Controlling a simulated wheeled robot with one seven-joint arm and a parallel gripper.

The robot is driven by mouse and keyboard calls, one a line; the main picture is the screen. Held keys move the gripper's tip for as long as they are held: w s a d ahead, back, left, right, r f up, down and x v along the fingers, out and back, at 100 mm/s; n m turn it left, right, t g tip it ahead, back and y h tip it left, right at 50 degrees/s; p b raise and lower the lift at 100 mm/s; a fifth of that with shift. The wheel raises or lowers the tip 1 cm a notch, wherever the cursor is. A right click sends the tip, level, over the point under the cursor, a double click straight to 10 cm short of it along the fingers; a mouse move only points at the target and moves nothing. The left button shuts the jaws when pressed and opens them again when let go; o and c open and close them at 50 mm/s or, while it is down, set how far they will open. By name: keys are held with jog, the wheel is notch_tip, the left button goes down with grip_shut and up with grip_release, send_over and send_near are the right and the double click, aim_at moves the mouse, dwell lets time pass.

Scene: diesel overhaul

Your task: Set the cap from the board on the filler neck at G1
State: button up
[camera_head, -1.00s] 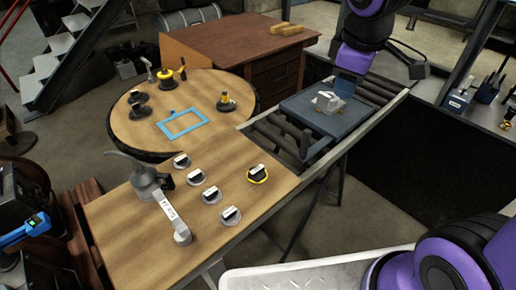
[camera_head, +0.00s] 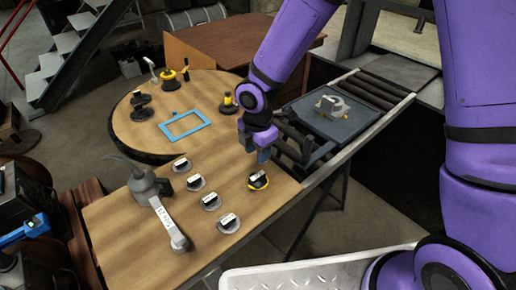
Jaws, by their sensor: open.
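My gripper (camera_head: 258,146) is open, fingers pointing down, above the wooden board (camera_head: 115,218) near its back right edge. Just below it in the picture lies a round dark cap with a white label and a yellow ring (camera_head: 258,181); they look apart, and nothing shows between the fingers. Several grey round pieces with black bars and white labels, such as this one (camera_head: 196,183), lie on the board to the left. A grey can-like part (camera_head: 146,182) stands at left with a long labelled grey bar (camera_head: 168,222). I cannot read G1 or identify the filler neck.
A round table top (camera_head: 135,95) behind holds a blue square frame (camera_head: 185,125) and several black and yellow parts. A blue tray (camera_head: 310,115) with a grey part (camera_head: 333,105) sits on rollers at right. The board's front left is clear.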

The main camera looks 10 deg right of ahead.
aim_at(258, 175)
jog(key=shift+f, duration=4.4)
grip_shut()
